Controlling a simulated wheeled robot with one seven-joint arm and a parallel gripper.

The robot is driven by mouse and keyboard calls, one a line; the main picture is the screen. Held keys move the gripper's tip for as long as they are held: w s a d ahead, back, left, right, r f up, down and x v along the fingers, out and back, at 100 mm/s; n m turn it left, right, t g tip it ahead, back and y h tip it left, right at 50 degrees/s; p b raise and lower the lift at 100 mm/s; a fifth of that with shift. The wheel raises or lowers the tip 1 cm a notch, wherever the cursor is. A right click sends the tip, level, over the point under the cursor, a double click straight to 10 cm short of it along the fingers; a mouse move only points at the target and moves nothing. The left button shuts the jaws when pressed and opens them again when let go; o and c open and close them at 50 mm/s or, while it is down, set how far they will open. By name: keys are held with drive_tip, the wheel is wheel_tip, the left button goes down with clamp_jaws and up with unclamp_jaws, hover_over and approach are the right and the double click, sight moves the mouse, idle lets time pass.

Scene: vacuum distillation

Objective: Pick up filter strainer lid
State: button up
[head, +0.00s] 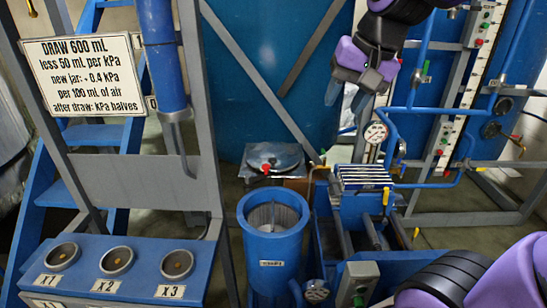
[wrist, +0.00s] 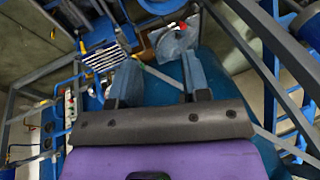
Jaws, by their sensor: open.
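A flat, round, grey metal lid (head: 273,157) with a small red part lies on a stand behind the open blue strainer housing (head: 273,245) in the head view. I take it to be the filter strainer lid; it also shows in the wrist view (wrist: 172,45), at top centre beyond the fingers. My gripper (head: 347,95) is open and empty, high up and to the right of the lid, clear of it. In the wrist view its two blue-grey fingers (wrist: 160,84) are spread apart, with nothing between them.
A ribbed metal block (head: 364,177) sits on blue pump equipment right of the housing. Blue pipes and a gauge (head: 376,132) stand below and right of my gripper. A blue panel with labelled round ports (head: 116,261) is at left. Grey braces cross the blue tank behind.

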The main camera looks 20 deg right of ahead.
drive_tip(key=w+f+m+g+y, duration=0.1)
drive_tip(key=w+f+m, duration=0.3)
drive_tip(key=w, duration=0.6)
drive_tip(key=m+g+h, duration=0.2)
drive_tip(key=m, duration=1.2)
hover_over(273, 159)
wheel_tip(273, 159, down, 21)
drive_tip(key=f, duration=0.5)
drive_tip(key=shift+s+f, duration=0.2)
drive_tip(key=shift+n, duration=0.3)
drive_tip(key=shift+w+f, duration=0.2)
drive_tip(key=shift+f, duration=2.35)
drive_tip(key=shift+r, duration=0.1)
clamp_jaws()
